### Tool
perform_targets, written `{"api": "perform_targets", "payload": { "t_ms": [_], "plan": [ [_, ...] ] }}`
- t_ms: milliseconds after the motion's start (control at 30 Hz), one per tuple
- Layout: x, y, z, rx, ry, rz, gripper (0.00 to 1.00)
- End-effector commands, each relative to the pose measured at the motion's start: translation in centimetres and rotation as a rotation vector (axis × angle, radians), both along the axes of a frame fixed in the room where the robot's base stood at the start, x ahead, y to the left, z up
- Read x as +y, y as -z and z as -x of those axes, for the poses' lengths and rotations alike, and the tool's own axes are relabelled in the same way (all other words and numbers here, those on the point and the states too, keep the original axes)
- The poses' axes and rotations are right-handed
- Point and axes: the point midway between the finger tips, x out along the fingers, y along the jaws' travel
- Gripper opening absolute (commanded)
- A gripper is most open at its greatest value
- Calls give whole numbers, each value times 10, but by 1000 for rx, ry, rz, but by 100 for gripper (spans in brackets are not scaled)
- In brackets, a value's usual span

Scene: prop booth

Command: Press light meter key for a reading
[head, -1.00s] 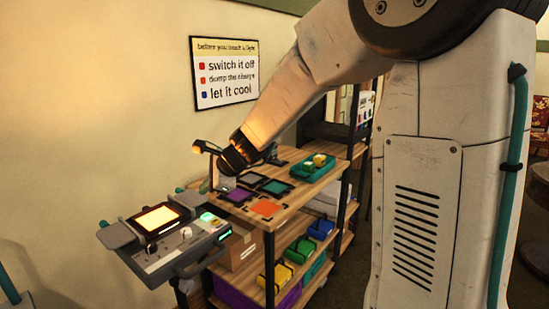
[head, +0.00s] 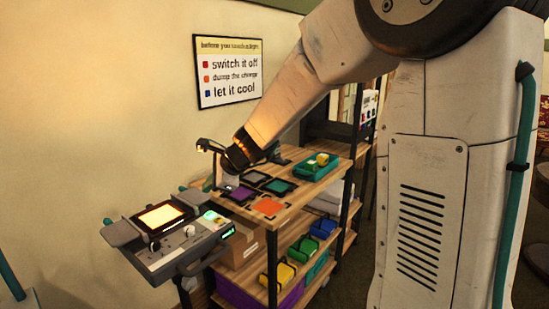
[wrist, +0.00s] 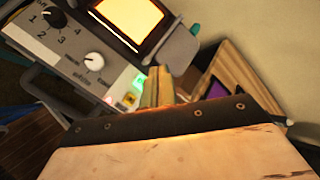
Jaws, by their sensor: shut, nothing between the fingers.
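The light meter console (head: 165,262) is a grey unit at the left of the head view, with a glowing yellow-orange panel, knobs and a small green display (head: 227,232). In the wrist view its face (wrist: 75,65) shows a numbered dial, a white knob (wrist: 93,60), a red light (wrist: 108,100) and a bright green lit spot (wrist: 136,84). Which part is the key is too small to tell. My gripper (wrist: 160,74) is shut and empty, its tan fingers appearing just right of the green spot. I cannot tell whether they touch the console. In the head view the fingertips are not clear.
A wooden shelf cart (head: 300,199) stands right of the console, with purple, teal and orange squares on top and a teal tray (head: 315,170) at the back. Coloured bins sit on its lower shelf. A sign (head: 229,72) hangs on the wall behind.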

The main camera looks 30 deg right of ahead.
Motion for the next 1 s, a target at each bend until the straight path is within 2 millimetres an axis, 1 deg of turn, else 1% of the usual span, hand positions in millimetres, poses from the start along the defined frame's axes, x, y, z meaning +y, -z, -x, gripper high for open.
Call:
{"api": "perform_targets", "payload": {
  "t_ms": [67,133,167,233,267,300,333,367,400,467,500,567,600,700,800,833,900,1000],
  "plan": [
    [3,-5,6,-8,-32,17,0],
    [10,-12,21,-23,-108,58,0],
    [14,-16,30,-31,-156,84,0],
    [25,-27,60,-55,-299,166,0],
    [29,-32,76,-66,-374,209,0],
    [34,-37,99,-80,-482,273,0],
    [38,-40,118,-89,-566,323,0],
    [40,-42,138,-96,-652,375,0],
    [40,-43,164,-103,-765,445,0],
    [39,-43,202,-104,-931,548,0],
    [35,-42,227,-101,-1035,614,0],
    [27,-39,261,-87,-1179,705,0],
    [21,-36,281,-74,-1267,760,0],
    [4,-31,322,-33,-1447,876,0],
    [-11,-26,350,9,-1570,950,0],
    [-14,-26,356,18,-1596,966,0],
    [-20,-24,365,37,-1639,992,0],
    [-24,-23,371,52,-1668,1008,0]
  ]
}}
